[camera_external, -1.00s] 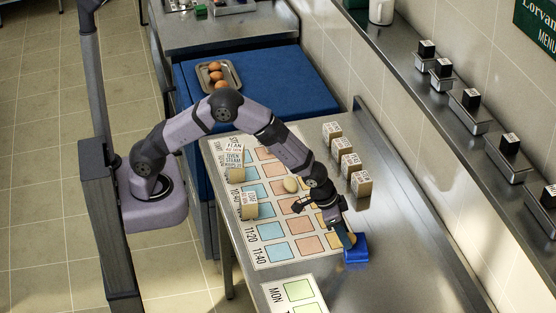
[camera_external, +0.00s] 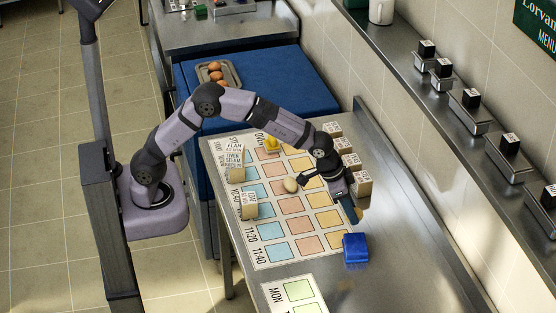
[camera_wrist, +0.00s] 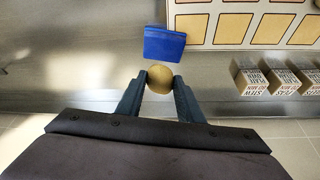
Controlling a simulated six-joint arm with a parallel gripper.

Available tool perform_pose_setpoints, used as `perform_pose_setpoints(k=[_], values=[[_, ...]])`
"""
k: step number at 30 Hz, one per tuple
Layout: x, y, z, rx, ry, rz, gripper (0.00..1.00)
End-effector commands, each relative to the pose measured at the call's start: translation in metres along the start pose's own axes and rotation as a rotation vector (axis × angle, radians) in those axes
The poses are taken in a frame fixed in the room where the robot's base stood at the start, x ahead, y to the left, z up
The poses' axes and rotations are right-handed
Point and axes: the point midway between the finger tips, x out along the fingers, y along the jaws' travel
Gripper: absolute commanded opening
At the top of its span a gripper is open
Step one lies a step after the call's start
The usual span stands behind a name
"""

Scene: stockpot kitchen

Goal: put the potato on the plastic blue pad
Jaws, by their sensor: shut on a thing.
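The potato (camera_wrist: 160,76) is a round tan thing between the two fingertips of my gripper (camera_wrist: 160,84) in the wrist view. My gripper (camera_external: 356,214) is shut on it above the steel table, and only a small tan part shows in the outside view. The plastic blue pad (camera_external: 356,248) lies on the table just beyond the chart's right edge, nearer the camera than my gripper. In the wrist view the blue pad (camera_wrist: 165,44) appears just above the potato, apart from it. The pad's top is bare.
A chart (camera_external: 262,264) of coloured squares covers the table's left part. A pale oval thing (camera_external: 290,184) and a yellow thing (camera_external: 272,144) lie on it. Labelled blocks (camera_external: 351,163) stand in a row by my gripper. The table's right front is clear.

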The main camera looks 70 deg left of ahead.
Motion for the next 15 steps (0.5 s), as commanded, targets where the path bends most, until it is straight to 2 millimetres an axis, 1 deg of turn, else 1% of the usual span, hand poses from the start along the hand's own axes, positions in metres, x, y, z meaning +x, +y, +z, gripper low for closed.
perform_pose_setpoints(k=[3,6,11,15], values=[[0.004,-0.002,-0.011,-0.003,0.000,0.000,0.07],[0.005,-0.004,-0.015,-0.004,0.000,0.001,0.07],[0.007,-0.004,-0.015,-0.003,-0.002,0.000,0.07],[0.020,-0.004,-0.009,-0.002,-0.004,0.000,0.07]])
